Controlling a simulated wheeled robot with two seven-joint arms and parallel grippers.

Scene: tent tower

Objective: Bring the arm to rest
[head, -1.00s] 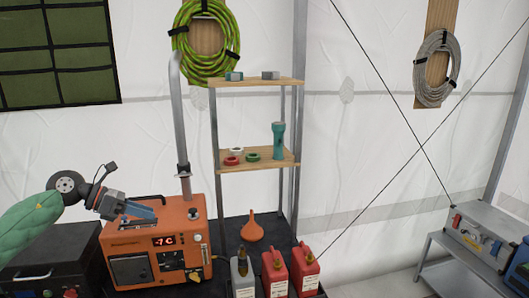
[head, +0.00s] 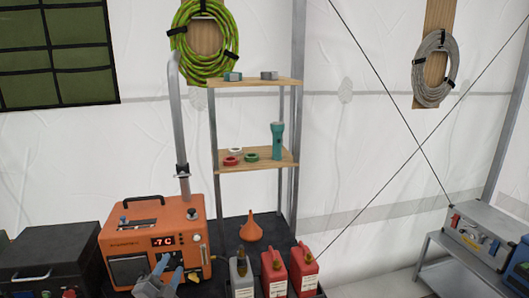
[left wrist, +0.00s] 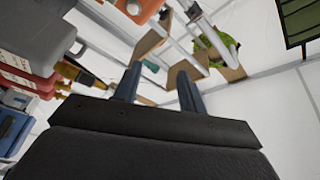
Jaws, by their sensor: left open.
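My left gripper (head: 170,270) is low in the head view, in front of the lower front of the orange heater unit (head: 184,222). Its two blue-grey fingers are apart with nothing between them. In the left wrist view the fingers (left wrist: 158,80) point up and away, also apart and empty. I cannot tell whether the gripper touches the heater. The rest of my left arm is below the head view. My right gripper is not in view.
Grey and red jerrycans (head: 274,273) stand right of the heater, with an orange funnel (head: 250,229) behind. A two-tier shelf (head: 264,169) holds a teal flashlight (head: 277,141) and tape rolls. A black case (head: 45,258) is at left. A metal bench (head: 438,262) is at right.

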